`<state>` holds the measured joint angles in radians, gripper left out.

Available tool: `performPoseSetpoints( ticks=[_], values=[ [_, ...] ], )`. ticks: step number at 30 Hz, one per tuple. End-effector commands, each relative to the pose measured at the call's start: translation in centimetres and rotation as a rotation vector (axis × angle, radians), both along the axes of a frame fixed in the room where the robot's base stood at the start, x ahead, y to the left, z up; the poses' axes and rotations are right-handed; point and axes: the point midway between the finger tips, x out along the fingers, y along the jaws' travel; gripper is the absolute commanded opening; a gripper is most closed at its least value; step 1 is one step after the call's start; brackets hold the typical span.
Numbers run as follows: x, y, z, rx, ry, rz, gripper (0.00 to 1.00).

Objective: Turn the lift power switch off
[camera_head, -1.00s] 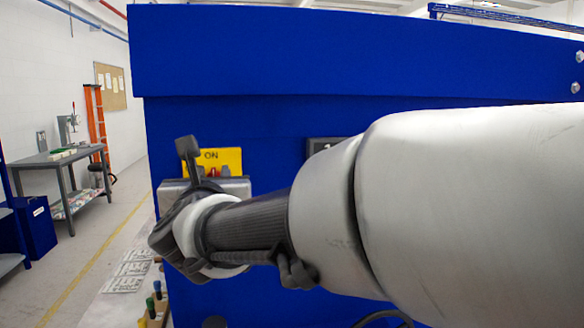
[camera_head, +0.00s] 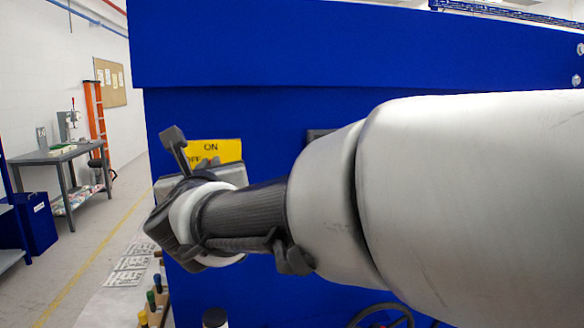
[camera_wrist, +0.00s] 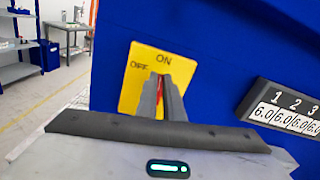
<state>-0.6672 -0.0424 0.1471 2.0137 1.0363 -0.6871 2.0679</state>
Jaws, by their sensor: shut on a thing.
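The lift power switch is on a yellow plate (camera_wrist: 146,62) marked ON at the top and OFF at the left, fixed to the blue machine panel. In the wrist view its red lever (camera_wrist: 160,84) shows between the two fingers of my gripper (camera_wrist: 162,80), which are shut on it. The lever's exact angle is hard to tell behind the fingers.
The blue machine (camera_head: 330,45) fills the middle and right. A digit display (camera_wrist: 290,112) sits right of the switch. A handwheel (camera_head: 385,318) is low on the machine. A grey workbench (camera_head: 60,155) and orange ladder (camera_head: 95,120) stand far left, with open floor between.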

Motion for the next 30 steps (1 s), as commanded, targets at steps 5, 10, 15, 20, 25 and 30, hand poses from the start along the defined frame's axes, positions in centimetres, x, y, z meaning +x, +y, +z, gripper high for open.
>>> performPoseSetpoints(
  ticks=[5, 10, 15, 20, 25, 30],
  values=[
    [-0.1, 0.3, -0.2, -0.147, -0.038, -0.001, 0.0],
    [-0.1, 0.6, -0.2, -0.304, -0.075, -0.001, 0.0],
    [-0.2, 0.9, -0.4, -0.462, -0.113, -0.002, 0.0],
    [-0.2, 1.1, -0.5, -0.61, -0.149, -0.002, 0.0],
    [-0.3, 1.3, -0.7, -0.768, -0.187, -0.003, 0.0],
    [-0.3, 1.5, -1.0, -0.924, -0.225, -0.001, 0.0]
  ],
)
